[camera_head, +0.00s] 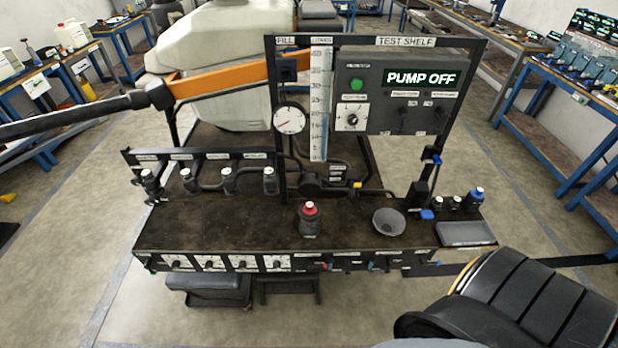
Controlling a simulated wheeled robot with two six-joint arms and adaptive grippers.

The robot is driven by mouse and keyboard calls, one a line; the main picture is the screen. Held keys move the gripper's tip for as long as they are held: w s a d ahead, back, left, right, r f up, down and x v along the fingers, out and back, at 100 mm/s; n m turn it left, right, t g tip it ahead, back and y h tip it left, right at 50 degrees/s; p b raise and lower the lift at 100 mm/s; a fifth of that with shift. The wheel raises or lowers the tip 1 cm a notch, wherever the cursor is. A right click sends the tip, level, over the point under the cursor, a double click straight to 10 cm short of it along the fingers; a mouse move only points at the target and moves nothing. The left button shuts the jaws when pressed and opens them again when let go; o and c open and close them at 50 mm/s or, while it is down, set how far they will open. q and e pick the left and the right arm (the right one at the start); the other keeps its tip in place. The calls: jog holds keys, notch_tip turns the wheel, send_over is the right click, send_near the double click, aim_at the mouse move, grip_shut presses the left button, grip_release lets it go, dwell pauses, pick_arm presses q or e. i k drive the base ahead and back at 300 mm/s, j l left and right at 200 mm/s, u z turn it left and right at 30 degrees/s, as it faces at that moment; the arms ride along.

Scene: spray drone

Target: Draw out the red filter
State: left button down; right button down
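The red filter is most likely the red-collared part (310,208) with a pale tip. It sits on top of a dark upright cylindrical housing (310,227) near the front middle of the dark bench (190,225). Only its top shows; anything inside the housing is hidden. Neither of my grippers can be made out in the head view, and nothing is touching the red part.
A grey funnel-like cup (389,221) stands right of the housing. A blue-capped part (476,195) and a shallow dark tray (466,234) are at the right end. The test shelf panel (400,90) reading "PUMP OFF" rises behind. Bare bench lies left of the housing.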

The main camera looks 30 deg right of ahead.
aim_at(309, 209)
jog(key=z, duration=1)
